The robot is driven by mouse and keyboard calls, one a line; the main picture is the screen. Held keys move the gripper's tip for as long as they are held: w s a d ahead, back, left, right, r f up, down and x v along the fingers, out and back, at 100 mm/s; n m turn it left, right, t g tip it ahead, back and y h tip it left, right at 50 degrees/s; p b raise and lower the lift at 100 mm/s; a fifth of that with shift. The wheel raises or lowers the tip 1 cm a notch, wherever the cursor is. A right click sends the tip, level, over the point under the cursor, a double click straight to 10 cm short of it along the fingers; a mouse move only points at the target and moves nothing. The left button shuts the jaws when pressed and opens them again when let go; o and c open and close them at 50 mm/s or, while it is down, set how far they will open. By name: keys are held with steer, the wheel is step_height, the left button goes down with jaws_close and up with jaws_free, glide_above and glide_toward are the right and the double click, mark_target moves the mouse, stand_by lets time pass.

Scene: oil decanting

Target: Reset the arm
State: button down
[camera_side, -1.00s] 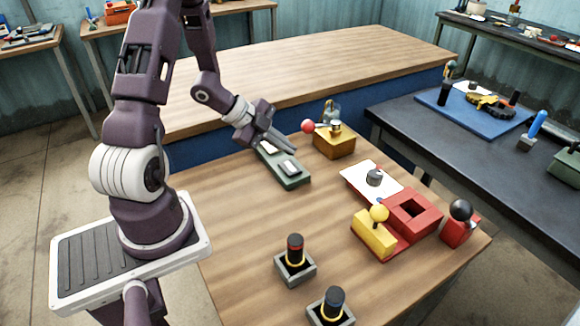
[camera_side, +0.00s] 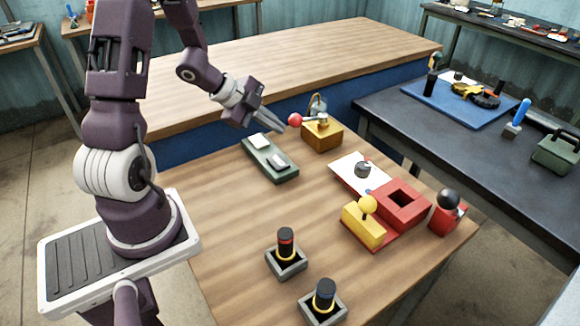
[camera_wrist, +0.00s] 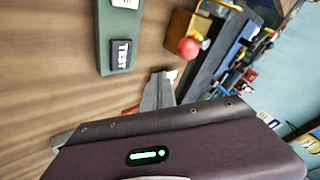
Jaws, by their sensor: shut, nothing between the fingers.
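My gripper (camera_side: 268,120) is shut and empty. In the side view it hangs in the air above the back of the wooden table, close to the green switch panel and the yellow box. In the wrist view the shut fingers (camera_wrist: 160,88) point up the picture, with the green panel (camera_wrist: 115,30) at upper left and a red ball (camera_wrist: 188,47) at upper right. One button on the panel bears lettering that looks like "TEST".
A yellow box (camera_side: 322,137) with a red-knobbed lever stands right of my gripper. Red blocks (camera_side: 402,207), a yellow block (camera_side: 363,226) and a white sheet (camera_side: 350,180) lie to the right. Two dark-capped holders (camera_side: 286,262) stand in front. The table's left middle is clear.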

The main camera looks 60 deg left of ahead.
step_height(320, 180, up, 14)
steer(key=s+d+r+n+y, duration=0.1)
steer(key=s+d+n+y, duration=0.1)
steer(key=n+y, duration=0.5)
steer(key=s+d+r+n+g+h, duration=0.1)
steer(key=s+d+n+h, duration=0.3)
steer(key=s+d, duration=1.2)
steer(key=shift+s+d+r+n+g, duration=0.25)
steer(key=shift+s+n+g, duration=0.65)
steer(key=shift+n, duration=0.2)
